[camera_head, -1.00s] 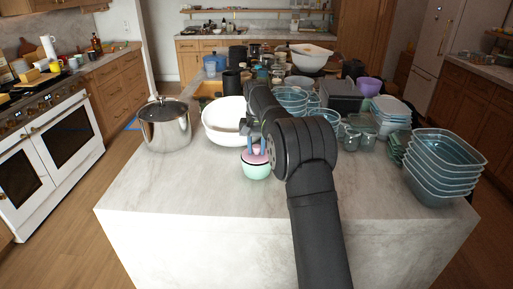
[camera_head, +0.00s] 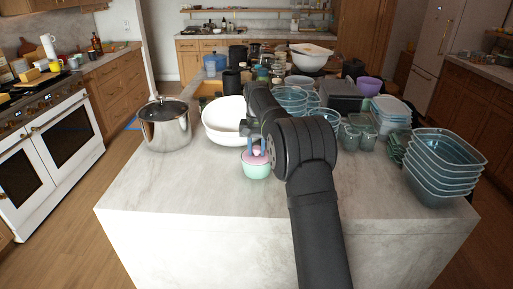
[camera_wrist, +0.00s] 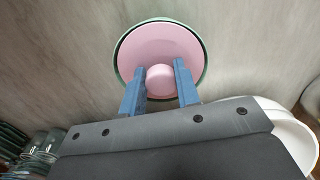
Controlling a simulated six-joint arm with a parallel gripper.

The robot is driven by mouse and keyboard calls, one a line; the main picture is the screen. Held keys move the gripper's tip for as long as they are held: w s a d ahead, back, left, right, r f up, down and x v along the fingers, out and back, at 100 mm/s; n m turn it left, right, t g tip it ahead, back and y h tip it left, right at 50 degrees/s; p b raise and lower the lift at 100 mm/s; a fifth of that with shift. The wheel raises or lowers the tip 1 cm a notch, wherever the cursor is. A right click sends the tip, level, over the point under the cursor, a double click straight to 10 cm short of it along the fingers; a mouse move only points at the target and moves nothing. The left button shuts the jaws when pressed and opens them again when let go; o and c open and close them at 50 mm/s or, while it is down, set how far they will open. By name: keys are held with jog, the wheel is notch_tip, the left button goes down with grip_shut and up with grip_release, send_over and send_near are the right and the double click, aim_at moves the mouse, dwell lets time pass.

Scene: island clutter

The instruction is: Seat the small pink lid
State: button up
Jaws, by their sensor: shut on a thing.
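The small pink lid (camera_head: 249,158) lies on top of a mint green bowl (camera_head: 257,172) near the front of the island. In the wrist view, the round pink lid (camera_wrist: 160,44) has a raised pink knob in its middle. A thin green rim of the bowl shows around much of its edge. My gripper (camera_head: 257,146) points down over the lid, its blue fingers closed on the knob from both sides; it also shows in the wrist view (camera_wrist: 160,74). The lid looks about level, and I cannot tell whether it is fully down in the rim.
White bowls (camera_head: 224,134) stand close behind the green bowl. A steel pot (camera_head: 166,128) is on the left. Stacked clear containers (camera_head: 440,172) stand at the right edge. Clutter fills the back of the island. The front worktop (camera_head: 170,190) is clear.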

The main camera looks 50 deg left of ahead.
jog(key=shift+f, duration=0.15)
jog(key=shift+r, duration=0.45)
jog(key=shift+w, duration=0.1)
dwell(0.6)
jog(key=shift+f, duration=0.65)
dwell(0.8)
jog(key=o, duration=1)
jog(key=shift+o, duration=0.2)
